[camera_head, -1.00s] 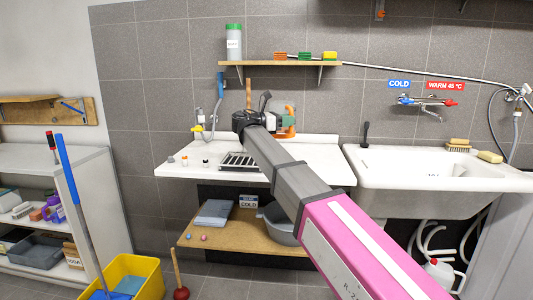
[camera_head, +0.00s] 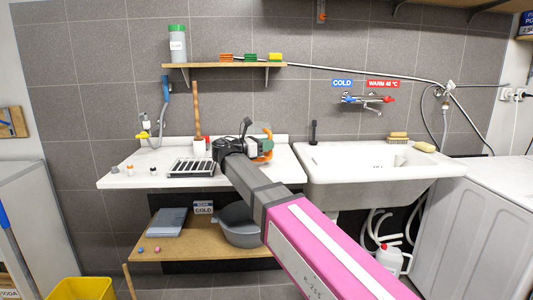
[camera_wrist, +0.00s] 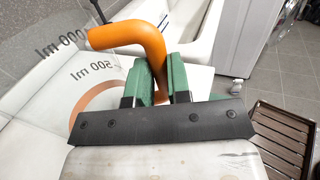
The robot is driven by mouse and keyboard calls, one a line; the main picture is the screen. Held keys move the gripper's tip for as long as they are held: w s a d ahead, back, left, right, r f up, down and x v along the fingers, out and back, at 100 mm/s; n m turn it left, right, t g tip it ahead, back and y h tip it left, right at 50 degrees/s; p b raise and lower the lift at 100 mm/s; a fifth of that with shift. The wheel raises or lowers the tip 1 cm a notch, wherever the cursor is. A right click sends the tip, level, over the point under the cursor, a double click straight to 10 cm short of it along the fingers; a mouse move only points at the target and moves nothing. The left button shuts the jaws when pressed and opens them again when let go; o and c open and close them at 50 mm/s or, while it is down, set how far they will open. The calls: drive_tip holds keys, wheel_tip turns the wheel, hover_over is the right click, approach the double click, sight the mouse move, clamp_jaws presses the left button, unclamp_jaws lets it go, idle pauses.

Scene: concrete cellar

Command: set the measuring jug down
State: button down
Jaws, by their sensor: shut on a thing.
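The measuring jug (camera_wrist: 55,85) is clear, with printed volume marks and an orange handle (camera_wrist: 128,38). My gripper (camera_wrist: 160,82) is shut on the handle with its green fingers, one on each side. In the head view, the jug (camera_head: 263,129) and my gripper (camera_head: 250,148) are over the right part of the white worktop (camera_head: 140,178). My arm hides part of the jug. I cannot tell whether its base touches the worktop.
A dark slatted rack (camera_head: 193,168) lies left of my gripper. Small items, including an orange-topped one (camera_head: 130,168), stand at the worktop's left. A white sink (camera_head: 375,165) adjoins on the right. A wooden shelf (camera_head: 225,65) hangs above. Worktop between rack and left items is clear.

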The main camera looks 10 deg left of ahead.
drive_tip(key=shift+f, duration=1.65)
drive_tip(key=c, duration=1.1)
unclamp_jaws()
drive_tip(key=v, duration=1.2)
drive_tip(key=shift+s, duration=0.15)
